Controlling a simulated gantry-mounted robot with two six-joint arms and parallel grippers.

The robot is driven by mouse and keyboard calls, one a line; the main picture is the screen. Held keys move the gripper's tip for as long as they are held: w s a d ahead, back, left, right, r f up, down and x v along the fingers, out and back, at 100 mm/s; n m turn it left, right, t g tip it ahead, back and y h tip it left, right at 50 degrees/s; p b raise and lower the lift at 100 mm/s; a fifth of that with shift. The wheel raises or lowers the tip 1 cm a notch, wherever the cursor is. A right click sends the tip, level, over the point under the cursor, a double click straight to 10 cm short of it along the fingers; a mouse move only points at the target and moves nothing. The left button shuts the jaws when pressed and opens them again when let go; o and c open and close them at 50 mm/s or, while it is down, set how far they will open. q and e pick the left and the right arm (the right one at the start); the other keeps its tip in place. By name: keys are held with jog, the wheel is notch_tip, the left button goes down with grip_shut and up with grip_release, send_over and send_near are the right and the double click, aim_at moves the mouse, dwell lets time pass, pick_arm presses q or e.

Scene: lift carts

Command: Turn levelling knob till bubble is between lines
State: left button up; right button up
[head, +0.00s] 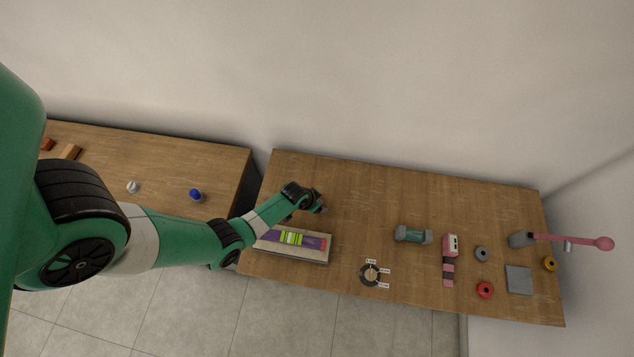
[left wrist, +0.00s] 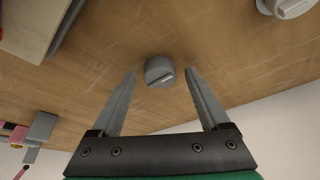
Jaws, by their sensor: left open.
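A grey round knob (left wrist: 158,72) with a pale mark stands on the wooden surface in the left wrist view. My left gripper (left wrist: 158,88) is open, with one finger on each side of the knob and visible gaps between. In the head view my left gripper (head: 320,206) is over the left part of the right table, just beyond the levelling board (head: 285,252). The board carries a purple strip with a yellow-green vial (head: 291,238) and a red end. The bubble and its lines are too small to make out. My right gripper is not in view.
The right table holds a dark ring dial (head: 371,275), a green cylinder (head: 412,235), a pink device (head: 450,244), a grey plate (head: 519,279) and a pink-handled tool (head: 572,240). A blue object (head: 195,195) stands on the left table. The back middle of the right table is clear.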

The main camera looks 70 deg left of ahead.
pick_arm(q)
grip_shut()
jog(key=shift+m, duration=0.3)
jog(key=m+h, duration=0.1)
jog(key=m, duration=0.2)
jog(key=shift+a+t+b, duration=0.1)
jog(key=shift+t+b, duration=0.2)
jog(key=shift+m+h, duration=0.7)
jog(key=shift+m, duration=0.5)
